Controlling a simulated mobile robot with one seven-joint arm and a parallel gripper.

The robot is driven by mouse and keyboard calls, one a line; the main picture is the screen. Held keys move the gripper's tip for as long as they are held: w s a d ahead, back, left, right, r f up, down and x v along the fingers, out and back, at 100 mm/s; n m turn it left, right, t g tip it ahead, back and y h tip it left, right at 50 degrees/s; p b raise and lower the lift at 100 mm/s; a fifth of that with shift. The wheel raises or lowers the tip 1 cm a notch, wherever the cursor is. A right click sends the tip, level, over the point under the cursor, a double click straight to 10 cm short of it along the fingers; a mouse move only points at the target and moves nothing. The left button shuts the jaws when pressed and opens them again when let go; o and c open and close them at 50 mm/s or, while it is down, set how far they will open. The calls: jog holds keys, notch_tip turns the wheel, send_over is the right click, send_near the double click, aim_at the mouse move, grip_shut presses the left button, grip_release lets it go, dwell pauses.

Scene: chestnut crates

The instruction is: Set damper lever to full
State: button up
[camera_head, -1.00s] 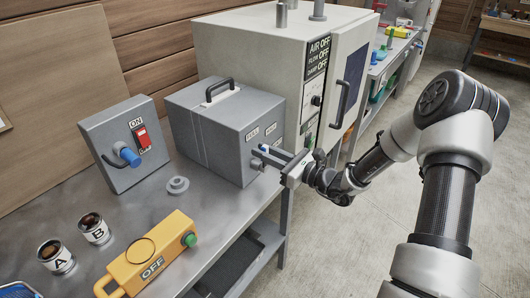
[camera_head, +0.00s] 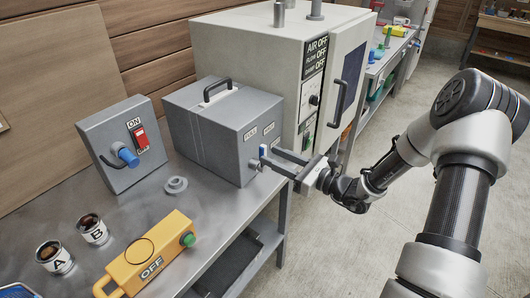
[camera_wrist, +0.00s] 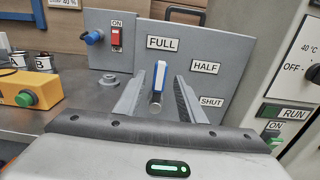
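The damper lever (camera_wrist: 159,76) is a blue and white handle on the front of a grey box (camera_head: 205,140). In the wrist view it stands almost upright, its tip just under the FULL label (camera_wrist: 165,43). The HALF label (camera_wrist: 205,66) and SHUT label (camera_wrist: 211,101) lie to its right and lower. My gripper (camera_head: 270,156) is in front of the box. Its fingers are open, one on each side of the lever in the wrist view (camera_wrist: 158,88), with visible gaps on both sides.
A grey switch box (camera_head: 122,145) with a blue knob stands to the left. A yellow OFF unit (camera_head: 150,255), cups A (camera_head: 55,258) and B (camera_head: 93,230), and a grey ring (camera_head: 175,185) are on the bench. A large cabinet (camera_head: 250,45) stands behind right. Floor on the right is open.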

jog(key=v, duration=1.2)
jog(key=shift+s+d, duration=0.3)
